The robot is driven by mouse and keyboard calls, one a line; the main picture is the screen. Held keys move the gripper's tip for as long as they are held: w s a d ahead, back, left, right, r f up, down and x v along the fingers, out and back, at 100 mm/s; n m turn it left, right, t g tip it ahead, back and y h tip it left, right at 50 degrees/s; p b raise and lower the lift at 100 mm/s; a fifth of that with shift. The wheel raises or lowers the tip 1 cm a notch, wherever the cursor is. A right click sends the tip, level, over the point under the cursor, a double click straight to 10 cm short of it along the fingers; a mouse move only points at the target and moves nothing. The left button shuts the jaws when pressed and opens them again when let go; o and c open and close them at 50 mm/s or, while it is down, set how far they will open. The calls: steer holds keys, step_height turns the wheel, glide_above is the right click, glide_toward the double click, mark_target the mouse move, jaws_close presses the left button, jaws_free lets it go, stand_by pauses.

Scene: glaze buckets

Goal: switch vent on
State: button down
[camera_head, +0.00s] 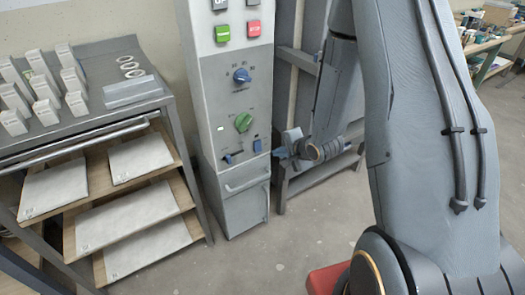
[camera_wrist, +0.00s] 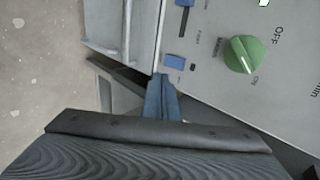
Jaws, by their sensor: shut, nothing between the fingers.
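The grey control panel (camera_head: 232,110) stands upright in the head view. A green rotary knob (camera_head: 243,122) is on its lower face and shows large in the wrist view (camera_wrist: 244,54), with printed OFF and ON words near it. A small blue switch (camera_head: 257,145) sits below it on the right, also in the wrist view (camera_wrist: 174,61). A slider with a blue handle (camera_head: 228,158) is left of that switch. I cannot read which control is labelled vent. My gripper (camera_head: 281,152) is shut and empty just right of the panel; its blue fingertips show in the wrist view (camera_wrist: 161,82), apart from the blue switch.
A blue knob (camera_head: 242,75), a green button (camera_head: 222,33) and a red button (camera_head: 253,28) are higher on the panel. A drawer handle (camera_head: 247,184) juts out below. A shelf rack (camera_head: 130,70) with sample pieces stands at left. The floor (camera_head: 270,250) in front is clear.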

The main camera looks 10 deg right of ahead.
glide_toward(259, 151)
steer(key=x, duration=0.5)
steer(key=shift+w+a+f+p, duration=0.15)
steer(key=shift+w+f+p, duration=0.15)
steer(key=shift+w, duration=0.05)
